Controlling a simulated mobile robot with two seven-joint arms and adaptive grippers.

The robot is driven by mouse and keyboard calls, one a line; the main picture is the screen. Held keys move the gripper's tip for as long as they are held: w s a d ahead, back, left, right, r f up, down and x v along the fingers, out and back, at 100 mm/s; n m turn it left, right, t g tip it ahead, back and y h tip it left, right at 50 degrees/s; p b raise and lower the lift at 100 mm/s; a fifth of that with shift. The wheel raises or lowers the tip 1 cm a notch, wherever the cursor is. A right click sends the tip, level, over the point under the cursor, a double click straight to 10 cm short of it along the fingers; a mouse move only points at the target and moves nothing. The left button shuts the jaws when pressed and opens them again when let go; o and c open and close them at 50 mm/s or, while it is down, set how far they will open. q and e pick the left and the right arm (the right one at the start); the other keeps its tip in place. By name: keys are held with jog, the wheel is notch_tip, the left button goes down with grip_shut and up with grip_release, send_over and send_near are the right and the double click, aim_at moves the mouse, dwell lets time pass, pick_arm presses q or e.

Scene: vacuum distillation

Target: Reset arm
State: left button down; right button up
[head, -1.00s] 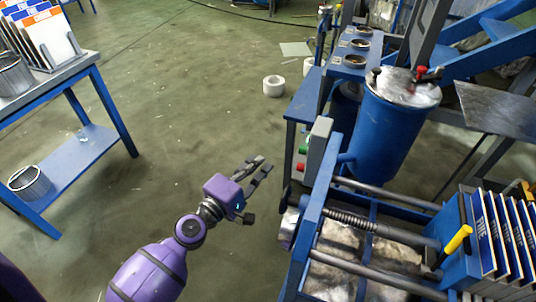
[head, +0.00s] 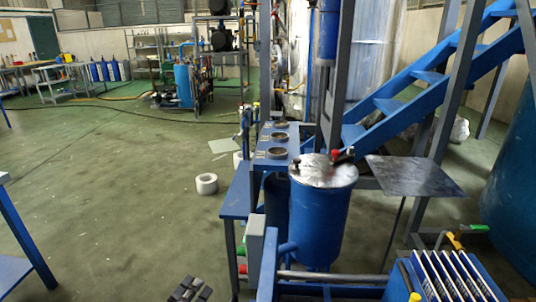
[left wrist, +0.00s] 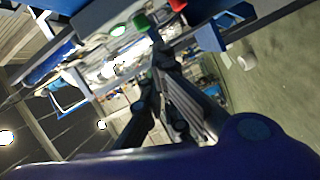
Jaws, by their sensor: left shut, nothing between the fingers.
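My left gripper (head: 190,291) shows only at the bottom edge of the head view, left of the blue press frame. It also shows in the left wrist view (left wrist: 158,55), where its dark fingers are close together with nothing between them. A green button (left wrist: 118,30) and a red button (left wrist: 177,5) are beyond the fingertips there. In the head view the grey control box (head: 255,240) stands right of the gripper. The rest of my left arm is out of the head view. My right gripper is in neither view.
A blue tank (head: 318,225) with a metal lid stands right of a narrow blue table (head: 237,190). A white roll (head: 207,184) lies on the floor. Blue stairs (head: 420,80) rise at the right. The green floor (head: 110,200) at left centre is mostly open.

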pick_arm(q)
jog(key=s+d+f+m+g+y, duration=0.2)
jog(key=s+f+m+g, duration=0.3)
jog(key=s+f+m, duration=0.75)
jog(key=s+a+f+g+y, duration=0.1)
jog(key=s+f, duration=0.3)
jog(key=s, duration=0.5)
jog(key=s+f+g+y, duration=0.1)
jog(key=s+f+g, duration=0.15)
jog(key=s, duration=0.55)
jog(key=s+a+f+g+y, duration=0.1)
jog(key=s+f, duration=0.3)
jog(key=s, duration=0.5)
jog(key=w+r+n+t+p, duration=0.1)
jog(key=w+r+p, duration=0.2)
jog(key=r+p, duration=1)
jog(key=shift+w+r+p, duration=0.2)
jog(key=shift+r+p, duration=0.1)
jog(key=shift+p, duration=0.4)
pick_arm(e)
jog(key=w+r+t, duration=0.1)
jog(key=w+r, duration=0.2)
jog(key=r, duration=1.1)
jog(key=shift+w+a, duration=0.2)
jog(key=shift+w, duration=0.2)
